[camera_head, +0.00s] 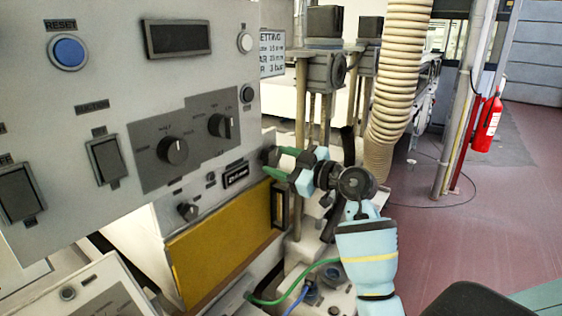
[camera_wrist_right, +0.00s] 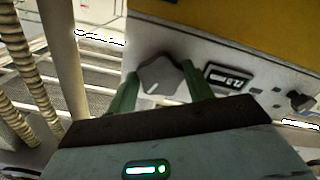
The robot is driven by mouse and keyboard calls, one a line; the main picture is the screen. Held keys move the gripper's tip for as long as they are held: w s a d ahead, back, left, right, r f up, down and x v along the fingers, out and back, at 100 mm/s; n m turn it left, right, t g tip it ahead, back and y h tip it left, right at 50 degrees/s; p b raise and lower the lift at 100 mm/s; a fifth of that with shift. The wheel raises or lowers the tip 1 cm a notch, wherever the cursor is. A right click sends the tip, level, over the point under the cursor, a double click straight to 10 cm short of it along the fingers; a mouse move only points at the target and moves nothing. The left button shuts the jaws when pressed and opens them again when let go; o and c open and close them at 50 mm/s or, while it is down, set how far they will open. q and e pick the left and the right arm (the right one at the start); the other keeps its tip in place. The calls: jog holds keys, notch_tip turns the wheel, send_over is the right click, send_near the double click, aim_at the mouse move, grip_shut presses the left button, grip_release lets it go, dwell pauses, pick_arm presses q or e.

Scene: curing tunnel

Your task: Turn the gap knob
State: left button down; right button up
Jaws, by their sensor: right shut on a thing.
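The gap knob (camera_head: 268,156) is a dark grey knob at the right end of the lower panel strip, beside a small display (camera_head: 236,175). In the right wrist view the knob (camera_wrist_right: 160,76) has a pale pointer mark and sits between the two green fingers. My right gripper (camera_head: 274,161) is shut on it, one finger on each side; it also fills the lower part of the right wrist view (camera_wrist_right: 163,88). The fingers partly cover the knob in the head view. The label of the knob is not readable. My left gripper is not in view.
A second small knob (camera_head: 188,210) sits left on the same strip, above a yellow panel (camera_head: 222,243). The upper panel carries larger knobs (camera_head: 174,150), switches and a blue button (camera_head: 68,52). A ribbed hose (camera_head: 398,75) hangs behind my right arm. The floor at right is clear.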

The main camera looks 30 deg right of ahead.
jog(key=shift+m, duration=1.2)
jog(key=o, duration=1)
jog(key=shift+v, duration=3.95)
